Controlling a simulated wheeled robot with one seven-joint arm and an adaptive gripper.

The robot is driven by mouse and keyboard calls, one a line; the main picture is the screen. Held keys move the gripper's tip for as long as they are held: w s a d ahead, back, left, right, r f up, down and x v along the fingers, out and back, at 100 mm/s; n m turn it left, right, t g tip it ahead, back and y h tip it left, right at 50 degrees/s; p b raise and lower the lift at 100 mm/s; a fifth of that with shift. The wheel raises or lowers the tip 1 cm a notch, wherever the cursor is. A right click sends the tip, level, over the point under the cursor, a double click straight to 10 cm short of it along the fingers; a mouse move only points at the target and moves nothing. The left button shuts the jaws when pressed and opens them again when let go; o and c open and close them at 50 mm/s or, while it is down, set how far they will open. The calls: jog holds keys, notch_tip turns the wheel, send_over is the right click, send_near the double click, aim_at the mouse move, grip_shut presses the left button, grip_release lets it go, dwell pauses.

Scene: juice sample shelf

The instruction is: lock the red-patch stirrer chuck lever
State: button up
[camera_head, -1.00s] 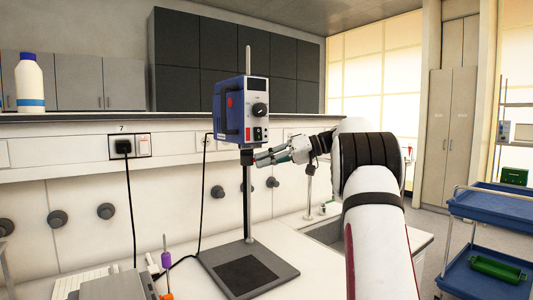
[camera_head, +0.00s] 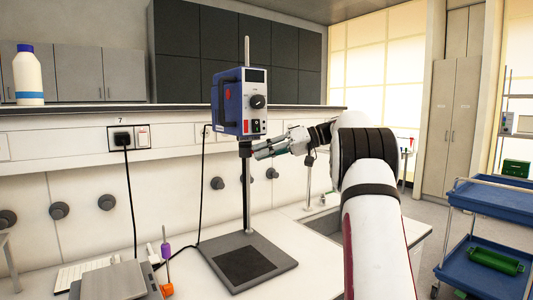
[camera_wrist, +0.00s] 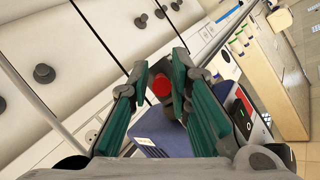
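The stirrer (camera_head: 240,103) is a blue and grey box on an upright rod, with a red patch (camera_head: 228,93) on its side and a black knob in front. A small dark chuck (camera_head: 245,148) hangs below it. My gripper (camera_head: 260,149) is just right of the chuck, at about its height. In the wrist view my gripper (camera_wrist: 152,92) has two green fingers spread apart. A round red face (camera_wrist: 161,86) on a dark part lies between or beyond them; I cannot tell contact. The blue housing (camera_wrist: 165,140) is below. The lever's position cannot be made out.
The stirrer's flat dark base plate (camera_head: 247,263) rests on the white bench. Cables hang at a wall socket (camera_head: 124,140). A purple-topped tool (camera_head: 166,255) and a grey device (camera_head: 115,281) are front left. A blue cart (camera_head: 493,205) stands right. A bottle (camera_head: 28,78) is on the ledge.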

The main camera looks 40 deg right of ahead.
jog(key=v, duration=1.2)
dwell(0.3)
